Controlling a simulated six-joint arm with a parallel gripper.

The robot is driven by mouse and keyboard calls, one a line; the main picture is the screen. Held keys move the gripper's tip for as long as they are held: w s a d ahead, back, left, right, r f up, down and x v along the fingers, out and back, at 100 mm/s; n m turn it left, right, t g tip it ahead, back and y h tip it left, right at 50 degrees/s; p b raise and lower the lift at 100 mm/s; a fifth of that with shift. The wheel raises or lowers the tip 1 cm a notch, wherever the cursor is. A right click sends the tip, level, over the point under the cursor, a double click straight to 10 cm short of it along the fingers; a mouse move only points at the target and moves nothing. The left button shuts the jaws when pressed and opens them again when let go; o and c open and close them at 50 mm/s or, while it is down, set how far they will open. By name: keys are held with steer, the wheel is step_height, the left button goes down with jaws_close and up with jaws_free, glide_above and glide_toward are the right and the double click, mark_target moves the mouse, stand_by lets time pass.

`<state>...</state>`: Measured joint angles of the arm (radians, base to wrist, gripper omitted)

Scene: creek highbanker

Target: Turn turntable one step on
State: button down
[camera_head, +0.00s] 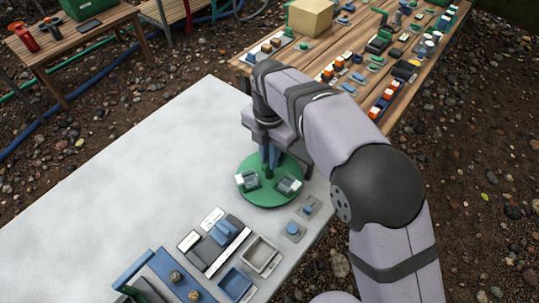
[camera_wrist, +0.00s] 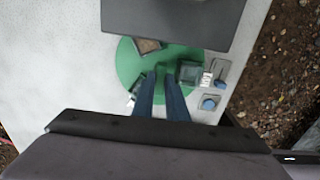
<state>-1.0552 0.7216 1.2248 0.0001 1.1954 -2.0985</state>
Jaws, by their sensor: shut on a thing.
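The turntable (camera_head: 262,196) is a round green disc on the pale table, with small box-like holders on it. Two holders, one on the left (camera_head: 247,181) and one on the right (camera_head: 289,185), show in the head view. The disc also shows in the wrist view (camera_wrist: 128,62), with a brown-filled holder (camera_wrist: 148,46) and a dark one (camera_wrist: 189,72). My gripper (camera_head: 268,170) points down over the disc's middle. Its blue fingers (camera_wrist: 163,76) are shut on the turntable's green centre grip, which they mostly hide.
Two blue knobs on grey plates (camera_head: 292,230) (camera_head: 308,210) lie close to the disc on the right. A grey tray (camera_head: 275,267), a blue tray (camera_head: 248,290) and a blue block (camera_head: 222,232) are in front. The pale table (camera_head: 130,190) is clear to the left.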

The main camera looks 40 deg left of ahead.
steer(key=shift+r, duration=0.1)
steer(key=n+p, duration=0.2)
steer(key=n, duration=0.1)
steer(key=shift+n+p, duration=0.8)
steer(key=shift+n, duration=0.6)
steer(key=c, duration=1.8)
jaws_free()
steer(key=shift+c, duration=0.2)
step_height(320, 180, up, 7)
steer(key=p, duration=0.6)
steer(key=shift+p, duration=0.4)
